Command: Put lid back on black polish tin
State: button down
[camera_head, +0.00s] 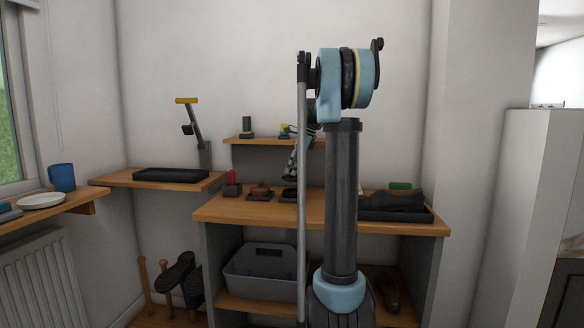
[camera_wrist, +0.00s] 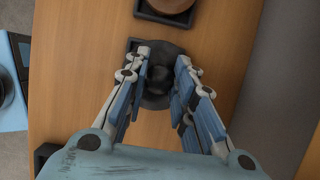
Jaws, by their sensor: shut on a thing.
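My gripper (camera_wrist: 162,62) points down over the wooden bench, its two fingers on either side of a dark round piece with a raised middle, which looks like the black lid (camera_wrist: 157,76). The fingers are closed on it. A dark holder shows around and behind it; whether the black tin is under the lid, and whether they touch, I cannot tell. In the head view my gripper (camera_head: 291,168) is above a small black item (camera_head: 288,195) on the bench, partly hidden by my arm.
A brown round tin (camera_wrist: 172,5) sits in a dark holder just beyond the gripper; it also shows in the head view (camera_head: 261,188). A red-topped item (camera_head: 231,178) stands further left. A dark shoe (camera_head: 393,201) lies on a tray at right. A shelf (camera_head: 262,140) is behind.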

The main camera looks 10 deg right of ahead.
aim_at(293, 178)
jog(key=shift+f, duration=2.2)
jog(key=shift+s+f, duration=0.1)
dwell(0.9)
jog(key=c, duration=0.8)
grip_release()
jog(key=shift+r, duration=3.5)
